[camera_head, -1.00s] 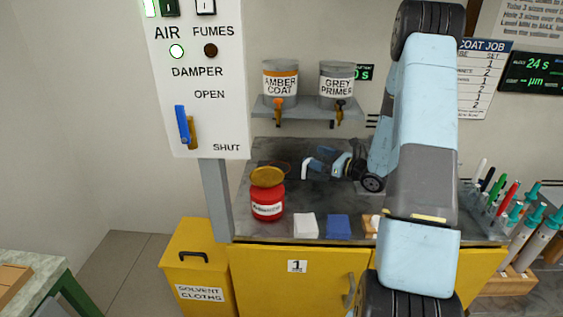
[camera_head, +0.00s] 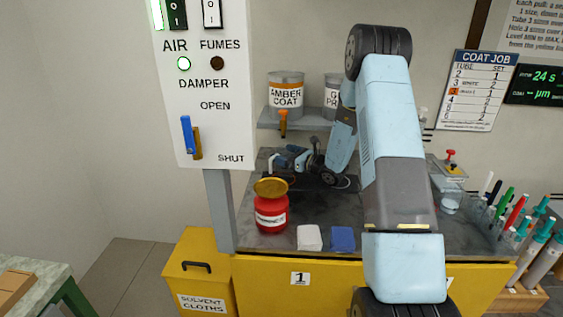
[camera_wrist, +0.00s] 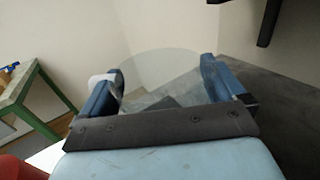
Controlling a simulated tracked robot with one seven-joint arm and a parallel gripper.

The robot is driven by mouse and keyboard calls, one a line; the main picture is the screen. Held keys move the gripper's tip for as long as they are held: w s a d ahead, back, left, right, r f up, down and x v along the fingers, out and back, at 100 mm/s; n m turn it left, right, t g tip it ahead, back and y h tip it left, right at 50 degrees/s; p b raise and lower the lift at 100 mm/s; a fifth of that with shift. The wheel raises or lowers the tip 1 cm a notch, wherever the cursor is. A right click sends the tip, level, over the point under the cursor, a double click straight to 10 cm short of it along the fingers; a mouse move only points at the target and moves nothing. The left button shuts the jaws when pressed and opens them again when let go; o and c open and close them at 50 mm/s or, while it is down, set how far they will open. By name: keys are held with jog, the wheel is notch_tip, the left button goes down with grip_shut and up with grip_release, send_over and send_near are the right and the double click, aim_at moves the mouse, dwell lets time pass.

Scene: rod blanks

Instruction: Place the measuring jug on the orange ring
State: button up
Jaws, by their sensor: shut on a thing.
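My gripper (camera_head: 288,161) is at the back left of the bench, below the amber coat tap (camera_head: 283,116). It is shut on the measuring jug (camera_wrist: 165,68), which shows in the wrist view as a clear, faint round body between the two blue fingers. A pale part, perhaps its handle, sticks out by the left finger. In the head view the jug is barely visible, and I cannot tell whether its base touches the bench. The orange ring cannot be made out now; the red can and my gripper may hide it.
A red can (camera_head: 271,217) with a yellow top stands just in front of my gripper. White (camera_head: 309,238) and blue (camera_head: 342,239) blocks lie at the bench's front edge. The lever panel (camera_head: 205,80) stands close on the left. Pens (camera_head: 505,202) stand at the right.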

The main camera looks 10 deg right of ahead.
jog(key=shift+w+a, duration=0.3)
jog(key=shift+w, duration=0.05)
jog(key=shift+w+a+f, duration=0.15)
jog(key=shift+w+f, duration=0.05)
jog(key=shift+f, duration=0.7)
jog(key=shift+w+a+f, duration=0.1)
jog(key=shift+w+f, duration=0.05)
jog(key=shift+f, duration=0.7)
jog(key=o, duration=0.7)
jog(key=shift+f, duration=0.1)
jog(key=shift+c, duration=0.2)
